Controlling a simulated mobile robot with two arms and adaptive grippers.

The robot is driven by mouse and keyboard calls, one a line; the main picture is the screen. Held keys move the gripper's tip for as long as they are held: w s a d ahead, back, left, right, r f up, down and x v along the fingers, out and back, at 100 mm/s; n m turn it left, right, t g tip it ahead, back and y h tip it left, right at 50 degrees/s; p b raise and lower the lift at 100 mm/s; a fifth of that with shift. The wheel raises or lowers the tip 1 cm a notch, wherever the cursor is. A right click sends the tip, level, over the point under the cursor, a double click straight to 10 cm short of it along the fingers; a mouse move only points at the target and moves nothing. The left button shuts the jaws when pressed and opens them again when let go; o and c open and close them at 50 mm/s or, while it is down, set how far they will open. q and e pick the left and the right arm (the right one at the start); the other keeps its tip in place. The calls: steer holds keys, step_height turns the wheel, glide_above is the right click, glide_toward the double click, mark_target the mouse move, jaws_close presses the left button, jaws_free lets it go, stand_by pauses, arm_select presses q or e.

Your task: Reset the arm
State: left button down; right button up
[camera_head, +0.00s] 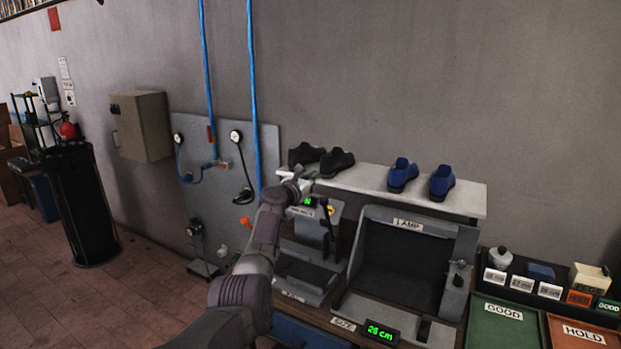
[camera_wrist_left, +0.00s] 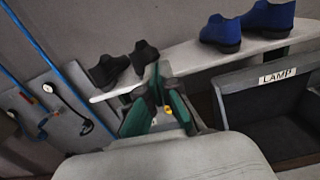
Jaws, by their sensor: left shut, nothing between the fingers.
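My left arm (camera_head: 262,240) reaches up from the bottom of the head view toward the heel press. My left gripper (camera_head: 297,180) is at its end, just below the black shoes and beside the press top. In the left wrist view the fingers of the left gripper (camera_wrist_left: 156,82) are shut with nothing between them. The press (camera_head: 317,209) has a green-lit display and a dark lever (camera_head: 327,217) standing to the right of the gripper; part of the press is hidden behind the arm. My right gripper is not in view.
Black shoes (camera_head: 336,162) and blue shoes (camera_head: 403,174) stand on a grey shelf (camera_head: 467,198) behind. A lamp box (camera_head: 409,226) stands right of the press. Green GOOD (camera_head: 501,326) and orange HOLD trays (camera_head: 585,334) are at far right. Blue hoses (camera_head: 253,90) hang on the left.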

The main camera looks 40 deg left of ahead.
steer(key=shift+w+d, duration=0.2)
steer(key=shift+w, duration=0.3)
